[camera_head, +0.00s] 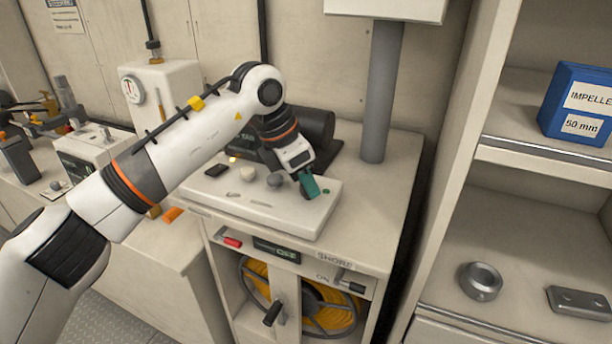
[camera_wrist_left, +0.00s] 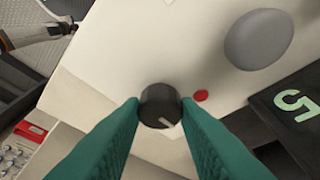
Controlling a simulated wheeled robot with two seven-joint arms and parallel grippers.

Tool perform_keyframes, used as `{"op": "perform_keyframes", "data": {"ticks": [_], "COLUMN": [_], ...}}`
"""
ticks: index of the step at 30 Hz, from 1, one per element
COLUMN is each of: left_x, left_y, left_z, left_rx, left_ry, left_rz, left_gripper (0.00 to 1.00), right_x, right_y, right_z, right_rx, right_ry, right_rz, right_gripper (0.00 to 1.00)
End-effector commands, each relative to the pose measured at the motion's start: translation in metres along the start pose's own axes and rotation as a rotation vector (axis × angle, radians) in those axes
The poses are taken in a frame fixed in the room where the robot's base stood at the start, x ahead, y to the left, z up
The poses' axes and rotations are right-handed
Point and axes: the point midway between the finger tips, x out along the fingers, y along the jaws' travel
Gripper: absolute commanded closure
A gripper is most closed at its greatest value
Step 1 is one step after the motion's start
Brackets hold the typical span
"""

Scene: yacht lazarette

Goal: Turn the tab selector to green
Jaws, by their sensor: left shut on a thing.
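The selector is a small black knob (camera_wrist_left: 158,103) on a pale panel box (camera_head: 300,219). In the left wrist view a white pointer line on it faces the lower right. A red dot (camera_wrist_left: 201,96) lies on the panel beside the knob, to its right; no green dot shows. My left gripper (camera_head: 309,187) has teal fingers and is shut on the knob, one finger on each side (camera_wrist_left: 155,108).
A grey round button (camera_wrist_left: 257,40) and a dark plate with a green 5 (camera_wrist_left: 298,104) sit near the knob. A grey post (camera_head: 380,95) rises behind the panel. Shelves on the right hold a blue box (camera_head: 577,100) and a metal ring (camera_head: 480,281).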

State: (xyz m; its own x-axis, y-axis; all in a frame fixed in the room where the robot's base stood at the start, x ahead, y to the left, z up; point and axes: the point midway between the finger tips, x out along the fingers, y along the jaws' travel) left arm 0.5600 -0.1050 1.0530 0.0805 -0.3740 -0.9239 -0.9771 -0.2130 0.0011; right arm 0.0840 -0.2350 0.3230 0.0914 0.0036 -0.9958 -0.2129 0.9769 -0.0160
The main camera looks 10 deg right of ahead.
Motion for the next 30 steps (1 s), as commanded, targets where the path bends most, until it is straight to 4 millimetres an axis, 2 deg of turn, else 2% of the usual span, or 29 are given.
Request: {"op": "perform_keyframes", "data": {"ticks": [18,30], "left_x": [-0.004,-0.002], "left_y": [-0.004,-0.005], "left_z": [-0.003,-0.003], "left_rx": [0.505,0.681], "left_ry": [0.003,0.002], "left_rz": [0.207,0.277], "left_gripper": [0.94,0.94], "right_x": [-0.033,-0.043], "right_y": [-0.001,-0.001], "right_z": [0.003,0.004], "right_rx": [0.0,0.0], "right_ry": [0.0,0.0], "right_rz": [0.0,0.0], "right_gripper": [0.64,0.64]}}
